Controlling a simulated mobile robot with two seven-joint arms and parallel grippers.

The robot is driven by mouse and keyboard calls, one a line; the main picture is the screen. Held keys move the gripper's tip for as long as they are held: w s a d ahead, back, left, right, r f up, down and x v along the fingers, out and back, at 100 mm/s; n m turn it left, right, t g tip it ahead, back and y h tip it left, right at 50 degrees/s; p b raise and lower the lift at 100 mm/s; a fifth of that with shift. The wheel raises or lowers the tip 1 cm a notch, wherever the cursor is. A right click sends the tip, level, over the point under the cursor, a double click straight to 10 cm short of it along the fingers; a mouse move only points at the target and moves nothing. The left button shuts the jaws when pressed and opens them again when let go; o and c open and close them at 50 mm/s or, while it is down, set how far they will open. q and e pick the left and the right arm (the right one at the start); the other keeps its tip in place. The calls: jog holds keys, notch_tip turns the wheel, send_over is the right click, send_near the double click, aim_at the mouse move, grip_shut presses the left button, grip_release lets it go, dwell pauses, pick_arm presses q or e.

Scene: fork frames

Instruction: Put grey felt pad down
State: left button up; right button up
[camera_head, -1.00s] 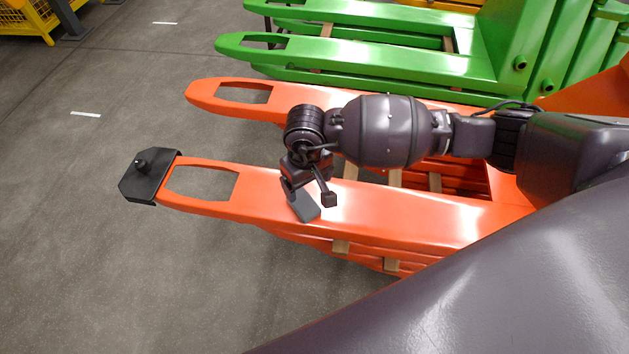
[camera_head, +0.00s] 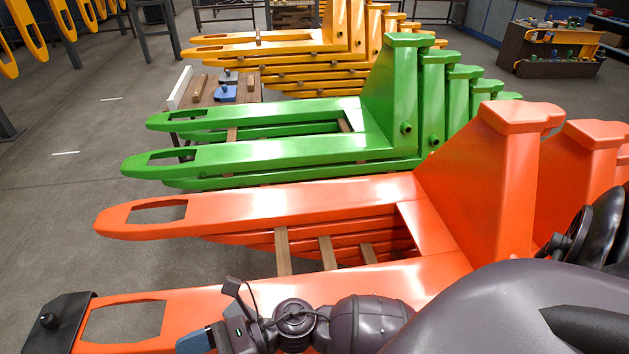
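The grey felt pad (camera_head: 194,342) is a small flat blue-grey piece low in the head view, partly cut by the bottom edge. My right gripper (camera_head: 213,336) comes in from the right and is shut on the pad at its fingertips. The pad is over the near orange fork (camera_head: 183,305), just right of its slot; I cannot tell whether it touches the fork. A black cap (camera_head: 53,320) with a knob covers the fork's left tip. My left gripper is not in view.
Orange pallet trucks (camera_head: 485,180) stand close in front, with green ones (camera_head: 385,125) and yellow ones (camera_head: 340,45) behind. Open grey floor lies to the left.

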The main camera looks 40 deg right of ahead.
jog(key=d+f+m+t+h, duration=0.3)
jog(key=d+m+t+h, duration=0.3)
jog(key=m, duration=0.8)
jog(key=d+f+m+t+h, duration=0.2)
jog(key=d+m+t+h, duration=0.5)
jog(key=m, duration=0.6)
jog(key=s+d+f+m+g+h, duration=0.5)
jog(key=s+d+f+m+g, duration=0.3)
jog(key=m, duration=0.9)
jog(key=s+d+f, duration=0.1)
jog(key=s+d, duration=0.2)
jog(key=s, duration=0.1)
jog(key=shift+d+f, duration=0.35)
jog(key=shift+f, duration=0.05)
